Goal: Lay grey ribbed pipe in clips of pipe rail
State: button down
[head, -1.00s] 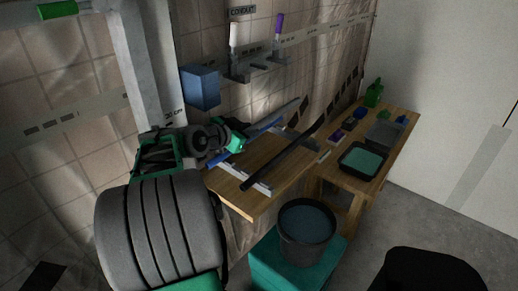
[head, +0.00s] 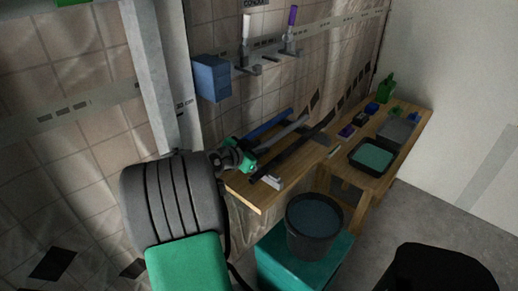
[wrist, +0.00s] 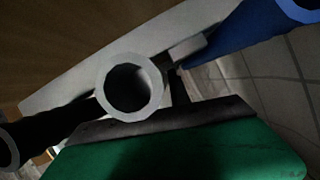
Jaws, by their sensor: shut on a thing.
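The grey pipe (head: 291,130) lies at a slant over the wooden bench, between a blue pipe (head: 266,126) and a black pipe (head: 302,143). My gripper (head: 247,161) is at its near end, shut on it. In the wrist view, the pipe's round open end (wrist: 112,113) shows against a green finger with a dark pad; the other finger is not clear. Ribs cannot be made out. A pale cross support (head: 273,182) lies under the near pipe ends. On the wall, a grey rail (head: 322,32) carries two dark brackets (head: 246,68) with upright white and purple parts.
A blue box (head: 212,78) sticks out from the wall above my gripper, beside a grey post (head: 155,85). A dark bucket (head: 314,222) stands on a teal box (head: 282,268) before the bench (head: 246,190). Trays and small items fill the bench's far end.

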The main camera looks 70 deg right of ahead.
jog(key=shift+f, duration=0.2)
jog(key=c, duration=1.2)
grip_release()
jog(key=shift+r, duration=0.1)
